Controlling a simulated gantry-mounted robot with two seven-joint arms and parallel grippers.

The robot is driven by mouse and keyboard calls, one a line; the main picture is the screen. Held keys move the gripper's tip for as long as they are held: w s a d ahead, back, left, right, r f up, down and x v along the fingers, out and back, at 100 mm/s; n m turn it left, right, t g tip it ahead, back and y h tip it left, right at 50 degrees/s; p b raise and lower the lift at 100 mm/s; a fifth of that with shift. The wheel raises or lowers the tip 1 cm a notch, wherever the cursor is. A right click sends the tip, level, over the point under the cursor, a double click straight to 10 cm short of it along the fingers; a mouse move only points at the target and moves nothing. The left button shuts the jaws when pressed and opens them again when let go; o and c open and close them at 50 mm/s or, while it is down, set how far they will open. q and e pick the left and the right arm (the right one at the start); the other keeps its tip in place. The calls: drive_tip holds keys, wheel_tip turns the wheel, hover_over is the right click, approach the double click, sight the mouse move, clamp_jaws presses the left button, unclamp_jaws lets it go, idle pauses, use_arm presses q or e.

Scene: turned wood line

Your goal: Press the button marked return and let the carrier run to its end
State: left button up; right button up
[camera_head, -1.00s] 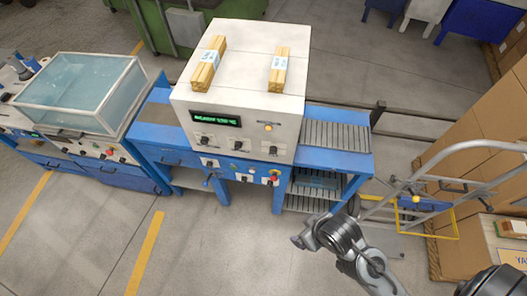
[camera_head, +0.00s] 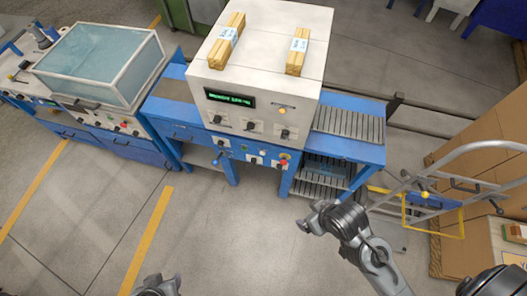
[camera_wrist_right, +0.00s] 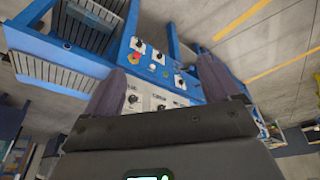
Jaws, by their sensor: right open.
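The blue-framed machine (camera_head: 230,170) with a white housing (camera_head: 265,75) stands in the middle of the head view. Its blue front panel (camera_head: 243,153) carries several small controls, including a red button (camera_head: 283,157). The labels are too small to read, so I cannot tell which is marked return. The red button also shows in the right wrist view (camera_wrist_right: 135,58). I cannot pick out the carrier. My right gripper (camera_head: 312,216) is in front of the machine, apart from it; in the wrist view it is open and empty (camera_wrist_right: 162,72). My left gripper (camera_head: 157,287) shows partly at the bottom edge.
Roller beds (camera_head: 347,123) sit at the machine's right. Two wood bundles (camera_head: 228,40) lie on the housing. A glazed tank (camera_head: 100,65) stands left, a metal trolley (camera_head: 455,185) and cartons (camera_head: 485,130) right. The floor in front is clear.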

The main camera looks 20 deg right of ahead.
idle(0.4)
clamp_jaws()
idle(0.4)
idle(1.2)
